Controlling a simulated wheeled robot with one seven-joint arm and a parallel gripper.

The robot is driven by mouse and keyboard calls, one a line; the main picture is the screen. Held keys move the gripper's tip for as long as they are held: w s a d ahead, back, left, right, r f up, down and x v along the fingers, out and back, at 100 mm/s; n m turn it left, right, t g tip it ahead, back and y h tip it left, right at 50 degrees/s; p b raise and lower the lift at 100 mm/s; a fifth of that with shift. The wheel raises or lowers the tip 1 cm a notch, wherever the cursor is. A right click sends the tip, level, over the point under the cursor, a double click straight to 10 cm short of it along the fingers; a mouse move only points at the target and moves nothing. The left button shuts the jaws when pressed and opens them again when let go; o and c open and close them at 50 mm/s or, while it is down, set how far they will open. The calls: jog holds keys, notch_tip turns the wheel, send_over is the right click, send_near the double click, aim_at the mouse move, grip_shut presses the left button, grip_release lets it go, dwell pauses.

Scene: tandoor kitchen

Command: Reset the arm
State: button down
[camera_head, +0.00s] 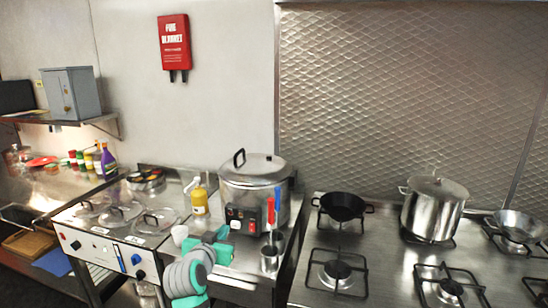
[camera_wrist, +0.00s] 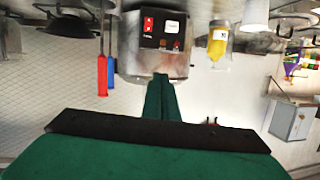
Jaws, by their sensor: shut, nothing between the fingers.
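My arm rises from the bottom of the head view, grey and teal. My gripper (camera_head: 222,236) is in front of the steel cooker (camera_head: 253,185) on the left counter. In the wrist view, which is upside down, my gripper (camera_wrist: 161,80) shows its two green fingers pressed together with nothing between them. The fingertips point toward the cooker's front panel (camera_wrist: 161,27). I cannot tell the exact gap to it.
Red- and blue-handled utensils (camera_head: 270,212) stand by metal cups (camera_head: 269,258), right of my gripper. A yellow bottle (camera_head: 199,198) and white cup (camera_head: 180,234) are to its left. A black pan (camera_head: 342,206) and steel pot (camera_head: 432,208) sit on the stove at right.

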jog(key=s+d+f+n+y, duration=0.15)
jog(key=s+f, duration=0.35)
jog(key=f, duration=0.5)
jog(key=s+d+f+n, duration=0.15)
jog(key=s+f, duration=0.35)
jog(key=f, duration=0.5)
jog(key=s+d+f+y, duration=0.1)
jog(key=s+d+f, duration=0.1)
jog(key=s+f, duration=0.45)
jog(key=s+d+f, duration=0.3)
jog(key=s+f, duration=0.1)
jog(key=s, duration=0.5)
jog(key=s+d+f, duration=0.1)
jog(key=s+d, duration=0.1)
jog(key=s, duration=0.8)
jog(key=s+d+f, duration=0.1)
jog(key=s+d, duration=0.1)
jog(key=s, duration=0.7)
jog(key=s+d+r, duration=0.1)
jog(key=s+r, duration=0.2)
jog(key=s, duration=0.4)
jog(key=s+d+r, duration=0.2)
jog(key=s+r, duration=0.2)
jog(key=s, duration=0.3)
jog(key=shift+s+r+m, duration=0.3)
